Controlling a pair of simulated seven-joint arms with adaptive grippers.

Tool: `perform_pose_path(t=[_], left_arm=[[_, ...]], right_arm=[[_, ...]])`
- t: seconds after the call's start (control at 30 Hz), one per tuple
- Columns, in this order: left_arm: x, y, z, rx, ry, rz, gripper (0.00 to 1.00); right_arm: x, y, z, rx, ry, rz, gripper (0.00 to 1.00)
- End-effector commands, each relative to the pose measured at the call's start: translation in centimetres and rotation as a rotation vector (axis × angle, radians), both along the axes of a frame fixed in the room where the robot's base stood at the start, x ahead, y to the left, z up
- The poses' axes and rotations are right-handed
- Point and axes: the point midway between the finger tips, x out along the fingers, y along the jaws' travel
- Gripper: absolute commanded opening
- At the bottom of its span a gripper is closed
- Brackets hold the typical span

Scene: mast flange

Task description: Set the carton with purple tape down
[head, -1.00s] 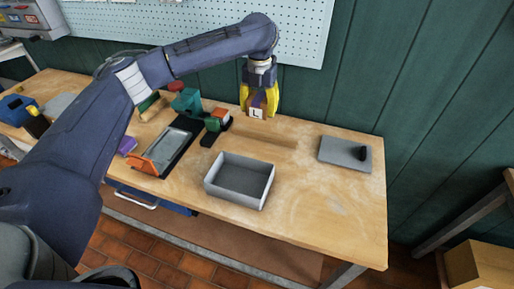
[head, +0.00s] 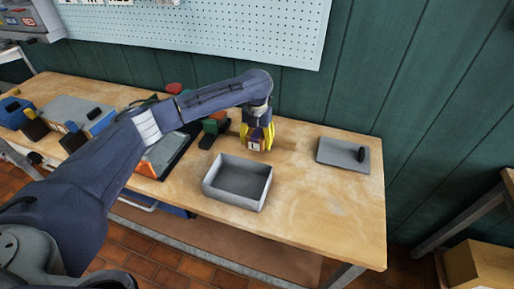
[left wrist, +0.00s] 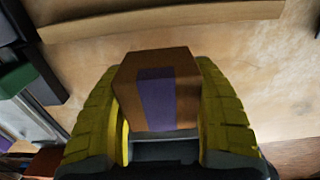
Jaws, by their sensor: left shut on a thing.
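The carton with purple tape (left wrist: 158,92) is a small brown box with a purple strip. In the left wrist view it sits between the yellow fingers of my left gripper (left wrist: 160,110), which are shut on it. My right gripper does not show.
An open grey box (head: 238,183) stands just in front of the carton. A grey plate with a black knob (head: 343,155) lies at the right. Green and dark items (head: 212,128) stand close to the left. The bench's right front is clear.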

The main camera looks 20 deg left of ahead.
Motion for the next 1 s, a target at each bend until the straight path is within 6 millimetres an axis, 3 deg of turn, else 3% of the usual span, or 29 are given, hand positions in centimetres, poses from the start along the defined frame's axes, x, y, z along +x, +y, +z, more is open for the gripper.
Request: perform_pose_path(t=[0.3, 0.73, 0.77, 0.9, 1.0], left_arm=[[0.0, -0.1, -3.5, 0.000, 0.001, -0.001, 0.20], [-0.1, 0.0, -4.0, -0.001, 0.001, 0.000, 0.20], [-0.1, 0.0, -4.0, 0.000, 0.001, 0.000, 0.63], [-0.1, 0.0, -4.0, 0.000, 0.002, 0.000, 0.80], [-0.1, 0.0, -4.0, 0.000, 0.001, 0.000, 0.82]], right_arm=[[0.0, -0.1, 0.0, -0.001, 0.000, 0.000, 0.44], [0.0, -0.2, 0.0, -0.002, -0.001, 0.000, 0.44], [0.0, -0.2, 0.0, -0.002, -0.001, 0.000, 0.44], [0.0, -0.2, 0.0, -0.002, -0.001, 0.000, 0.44], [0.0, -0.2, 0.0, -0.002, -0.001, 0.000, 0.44]])
